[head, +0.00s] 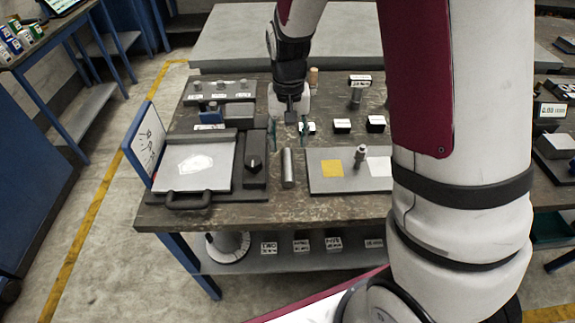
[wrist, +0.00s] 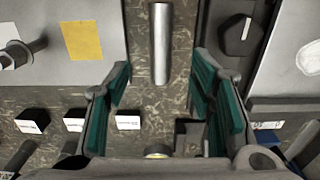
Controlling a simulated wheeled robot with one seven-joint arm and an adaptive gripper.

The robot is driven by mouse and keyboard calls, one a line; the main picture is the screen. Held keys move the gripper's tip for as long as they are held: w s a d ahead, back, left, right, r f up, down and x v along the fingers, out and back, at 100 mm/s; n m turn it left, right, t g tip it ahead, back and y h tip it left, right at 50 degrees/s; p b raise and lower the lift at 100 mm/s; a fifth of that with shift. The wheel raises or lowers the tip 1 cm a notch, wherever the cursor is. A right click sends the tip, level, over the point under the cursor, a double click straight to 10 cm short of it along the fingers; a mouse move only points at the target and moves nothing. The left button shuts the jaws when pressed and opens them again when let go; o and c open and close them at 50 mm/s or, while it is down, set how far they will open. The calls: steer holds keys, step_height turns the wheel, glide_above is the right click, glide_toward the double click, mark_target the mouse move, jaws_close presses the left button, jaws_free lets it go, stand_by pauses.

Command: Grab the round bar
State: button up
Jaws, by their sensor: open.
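The round bar (head: 288,168) is a plain silver-grey metal cylinder lying on the worn table top, in the gap between a hotplate-like unit and a flat grey plate. In the wrist view the round bar (wrist: 160,44) runs up the picture, top centre, beyond the fingertips. My gripper (head: 289,132) is above the table, on the far side of the bar in the head view. In the wrist view my gripper (wrist: 161,72) is open, its two teal-padded fingers wide apart with nothing held. The bar's line falls between them.
The hotplate-like unit (head: 195,163) with a black knob stands left of the bar. The grey plate (head: 325,183) on the right carries a yellow square (head: 331,168) and a small metal post (head: 359,158). Black blocks (head: 342,126) with white labels stand behind it. A bare table strip surrounds the bar.

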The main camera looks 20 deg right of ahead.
glide_above(288, 163)
steer(key=f, duration=0.4)
steer(key=shift+s+a+f, duration=0.1)
steer(key=shift+s+f, duration=0.25)
steer(key=shift+w+f, duration=0.15)
steer(key=shift+f, duration=1.2)
steer(key=shift+w+f, duration=0.15)
steer(key=shift+f, duration=1.15)
jaws_close()
